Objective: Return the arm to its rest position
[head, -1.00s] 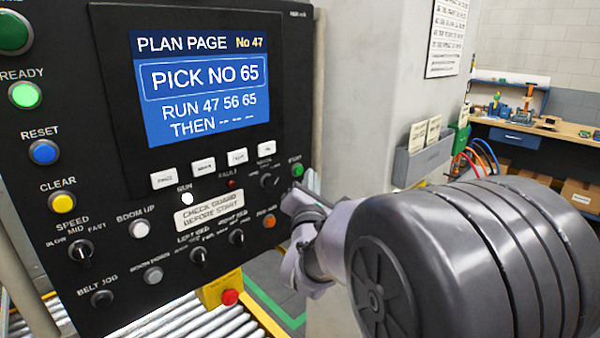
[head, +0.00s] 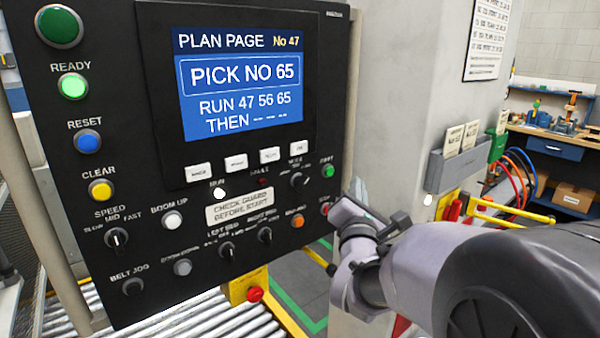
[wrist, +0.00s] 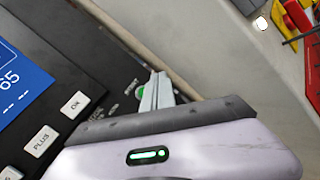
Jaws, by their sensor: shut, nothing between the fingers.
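My gripper (head: 358,190) is just off the right edge of the black control panel (head: 75,225) in the head view. Its fingers are shut with nothing between them. In the wrist view the closed fingers (wrist: 157,88) show next to the green start button (wrist: 143,91), which they partly hide. In the head view this green button (head: 328,171) is clear, left of the fingers. My arm runs from the gripper to the lower right, bent, with a large dark link close to the camera.
The panel screen (head: 242,85) reads "PICK NO 65", "RUN 47 56 65". Several buttons and knobs fill the panel. A grey wall (head: 400,100) stands right behind the arm, with a grey card holder (head: 455,170) and coloured hoses (head: 520,170). Rollers (head: 190,325) lie below.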

